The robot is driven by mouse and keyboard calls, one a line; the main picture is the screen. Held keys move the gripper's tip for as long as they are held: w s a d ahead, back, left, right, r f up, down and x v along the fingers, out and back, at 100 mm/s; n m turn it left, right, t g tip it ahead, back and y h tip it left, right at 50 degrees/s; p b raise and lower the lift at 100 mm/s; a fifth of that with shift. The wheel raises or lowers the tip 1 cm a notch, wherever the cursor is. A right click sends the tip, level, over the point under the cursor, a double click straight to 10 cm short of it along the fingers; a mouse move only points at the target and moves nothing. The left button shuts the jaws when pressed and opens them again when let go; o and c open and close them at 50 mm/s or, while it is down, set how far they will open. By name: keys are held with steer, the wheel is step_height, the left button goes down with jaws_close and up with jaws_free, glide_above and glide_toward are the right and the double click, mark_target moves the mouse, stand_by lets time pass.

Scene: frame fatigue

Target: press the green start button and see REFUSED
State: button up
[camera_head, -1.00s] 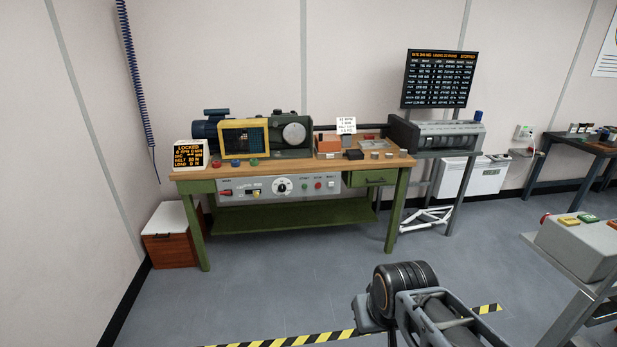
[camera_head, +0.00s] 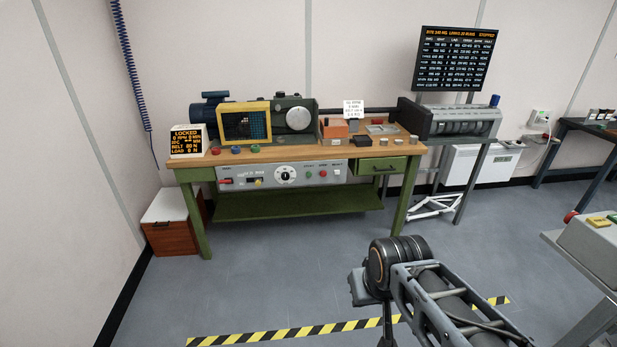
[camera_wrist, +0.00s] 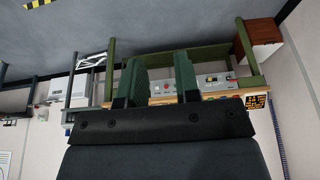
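A green bench stands ahead, with a grey control panel (camera_head: 266,178) on its front. The panel carries a small green button (camera_head: 309,175), a red button (camera_head: 323,174) beside it, a dial (camera_head: 286,174) and a red switch. A black display (camera_head: 187,141) at the bench's left end reads LOCKED in orange, with small lines below, including BELT 20 N and LOAD 0 N. My gripper (camera_wrist: 161,78) shows in the wrist view, upside down. Its two dark green fingers are apart with nothing between them. It is well short of the panel. In the head view only my arm shows; the fingertips are hidden.
A machine with a yellow-framed guard (camera_head: 245,122) sits on the bench. A wooden box with a white lid (camera_head: 170,222) stands at left. A grey console (camera_head: 594,243) is at right. Yellow-black tape (camera_head: 300,331) marks the floor. Floor before the bench is clear.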

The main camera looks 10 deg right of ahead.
jaws_close()
stand_by(1.4)
